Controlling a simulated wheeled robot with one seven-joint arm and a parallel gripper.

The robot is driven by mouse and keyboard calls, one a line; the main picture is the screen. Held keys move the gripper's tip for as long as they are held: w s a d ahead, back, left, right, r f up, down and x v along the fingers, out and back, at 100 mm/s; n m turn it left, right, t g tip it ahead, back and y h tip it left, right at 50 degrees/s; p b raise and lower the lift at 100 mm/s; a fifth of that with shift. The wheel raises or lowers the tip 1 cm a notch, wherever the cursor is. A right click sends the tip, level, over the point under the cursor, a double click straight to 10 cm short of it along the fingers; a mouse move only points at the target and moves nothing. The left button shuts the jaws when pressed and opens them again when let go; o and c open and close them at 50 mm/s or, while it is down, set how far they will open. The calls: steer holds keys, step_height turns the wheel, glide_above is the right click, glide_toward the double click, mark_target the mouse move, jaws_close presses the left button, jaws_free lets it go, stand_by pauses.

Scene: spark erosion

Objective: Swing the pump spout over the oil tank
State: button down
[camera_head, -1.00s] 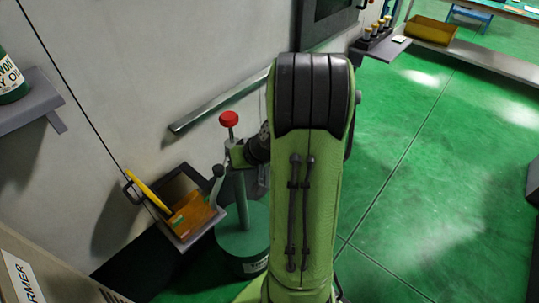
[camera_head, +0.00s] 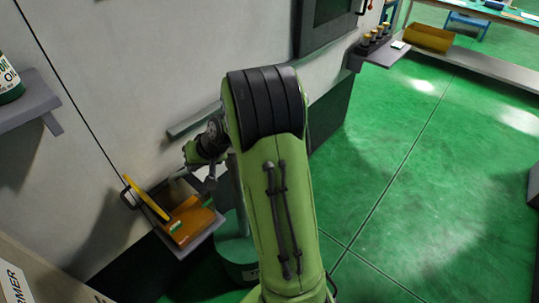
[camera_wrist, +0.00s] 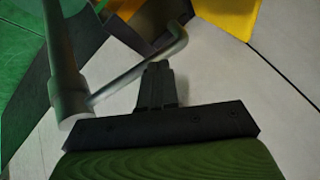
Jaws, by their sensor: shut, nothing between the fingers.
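The pump has a green drum (camera_head: 236,268) on the floor and an upright column (camera_head: 236,200), partly hidden behind my arm. In the wrist view the grey column (camera_wrist: 62,55) stands at left, and the thin spout (camera_wrist: 135,72) runs from it up and right, ending in a bend. The oil tank (camera_head: 200,235) is a grey open box on the wall with orange-brown inside and a raised yellow lid; the lid (camera_wrist: 230,15) also shows in the wrist view. My gripper (camera_wrist: 157,68) is shut and empty, its fingertips close beside the spout; I cannot tell whether they touch.
A grey shelf (camera_head: 38,103) with a green oil can (camera_head: 10,82) juts from the wall at left. A wall rail (camera_head: 195,120) runs behind my arm. A cardboard box (camera_head: 40,275) is at lower left. The green floor (camera_head: 430,200) at right is clear.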

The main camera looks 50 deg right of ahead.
steer(key=shift+w, duration=0.55)
steer(key=shift+w+r, duration=0.1)
steer(key=shift+r, duration=0.05)
